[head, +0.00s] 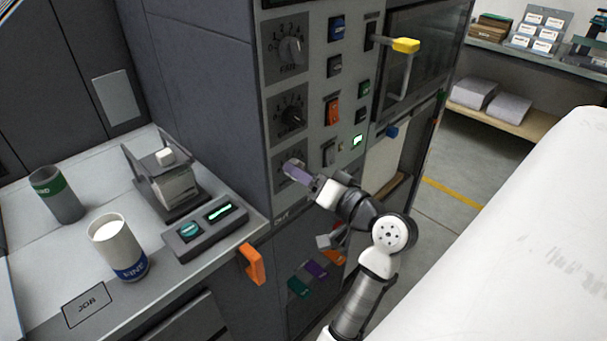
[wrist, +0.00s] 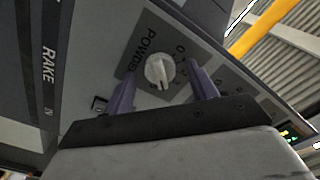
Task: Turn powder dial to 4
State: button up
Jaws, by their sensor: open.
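The powder dial (wrist: 159,71) is a pale round knob with a raised grip bar, on a dark plate lettered "POWDER" in the wrist view. Some scale figures show beside it, but I cannot read its setting surely. My gripper (wrist: 163,91) is open, with its two purple fingers on either side of the dial in that view and nothing between them but the knob beyond. I cannot tell whether a finger touches it. In the head view my gripper (head: 297,171) is at the lowest dial plate (head: 287,152) and hides the knob.
Above are the fan dial (head: 291,51) and a black dial (head: 292,117). Switches, including an orange one (head: 333,111), stand close right. A yellow-ended handle (head: 405,46) juts out farther right. An orange handle (head: 252,263) sticks out at the counter's edge, lower left.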

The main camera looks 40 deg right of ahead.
jog(key=s+d+b, duration=0.1)
jog(key=s+b, duration=0.2)
jog(key=s, duration=1)
jog(key=shift+s, duration=0.15)
